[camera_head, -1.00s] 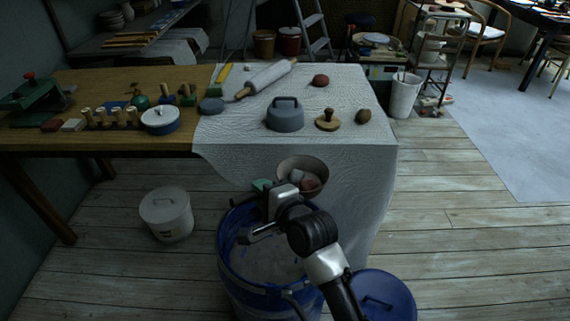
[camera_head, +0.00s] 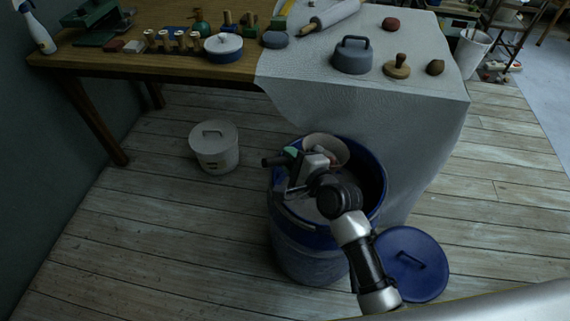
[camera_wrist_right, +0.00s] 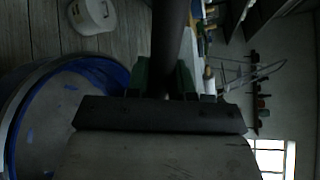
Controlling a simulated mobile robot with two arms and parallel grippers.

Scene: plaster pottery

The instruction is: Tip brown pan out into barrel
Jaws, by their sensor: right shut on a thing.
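The pan (camera_head: 341,150), a light-brown round bowl shape with greyish and reddish lumps in it, is over the far part of the open blue barrel (camera_head: 306,258). Its opening faces up; any slight tilt is hard to tell. My right gripper (camera_head: 292,157) is above the barrel's left part, shut on the pan's dark handle, whose end (camera_head: 272,161) sticks out left. In the right wrist view the dark handle (camera_wrist_right: 168,40) runs between the green fingertips, with the barrel's blue rim (camera_wrist_right: 105,72) at left. My left gripper is not in view.
A blue lid (camera_head: 418,277) lies on the floor right of the barrel. A white lidded bucket (camera_head: 215,153) stands at left. A cloth-covered table (camera_head: 400,107) with tools is right behind the barrel.

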